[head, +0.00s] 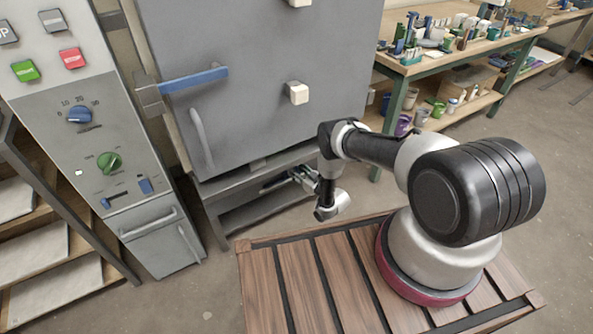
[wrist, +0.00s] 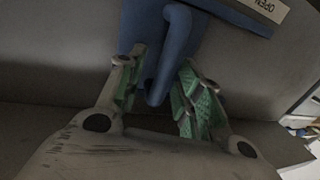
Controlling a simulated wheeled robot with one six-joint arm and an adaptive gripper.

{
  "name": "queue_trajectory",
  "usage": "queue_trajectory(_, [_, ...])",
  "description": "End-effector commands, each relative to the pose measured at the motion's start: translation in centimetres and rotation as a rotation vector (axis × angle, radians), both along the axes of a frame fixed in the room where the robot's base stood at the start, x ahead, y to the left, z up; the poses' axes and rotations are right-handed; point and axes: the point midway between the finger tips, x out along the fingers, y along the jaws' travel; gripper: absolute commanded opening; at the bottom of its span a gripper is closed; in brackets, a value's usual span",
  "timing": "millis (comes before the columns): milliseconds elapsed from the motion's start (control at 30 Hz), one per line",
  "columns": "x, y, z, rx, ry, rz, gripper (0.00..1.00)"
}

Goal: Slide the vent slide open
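The vent slide shows in the wrist view as a blue plate with a blue upright handle (wrist: 174,50). My gripper (wrist: 160,95) reaches toward it with its two green-padded fingers apart, one on each side of the handle's lower end. Small gaps seem to show between the pads and the handle, so the gripper looks open and not clamped. A label reading OPEN (wrist: 268,8) sits at the top right of the wrist view. In the head view my gripper (head: 304,178) is low under the grey kiln (head: 260,80), and the slide there is mostly hidden.
The kiln's blue door latch (head: 195,80) and grey door handle (head: 201,138) are above left of my gripper. A control panel (head: 95,125) with knobs stands at the left. A cluttered workbench (head: 455,50) stands at the back right. Open floor lies between.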

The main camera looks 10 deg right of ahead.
Motion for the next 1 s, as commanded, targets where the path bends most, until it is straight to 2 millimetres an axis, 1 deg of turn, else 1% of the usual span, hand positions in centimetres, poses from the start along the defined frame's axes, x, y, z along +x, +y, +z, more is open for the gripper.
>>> queue_trajectory(100, [0.0,0.0,0.0,0.0,0.0,0.0,0.35])
queue_trajectory(133, [0.0,0.0,0.0,0.0,0.0,0.0,0.34])
queue_trajectory(267, [0.0,0.0,0.0,0.0,0.0,0.0,0.1])
queue_trajectory(300, [0.0,0.0,0.0,0.0,0.0,0.0,0.03])
queue_trajectory(333, [0.0,0.0,0.0,0.0,0.0,0.0,0.0])
queue_trajectory(500, [0.0,0.0,0.0,0.0,0.0,0.0,0.0])
queue_trajectory(567, [-0.1,0.4,0.0,0.0,0.0,0.002,0.0])
queue_trajectory(667, [-0.6,2.0,0.0,0.0,0.0,0.006,0.0])
queue_trajectory(833, [-1.8,5.8,0.0,-0.001,-0.001,0.008,0.0])
queue_trajectory(900, [-2.2,6.9,0.0,-0.001,-0.001,0.006,0.0])
queue_trajectory(1000, [-2.5,7.8,0.0,-0.002,-0.001,0.004,0.0])
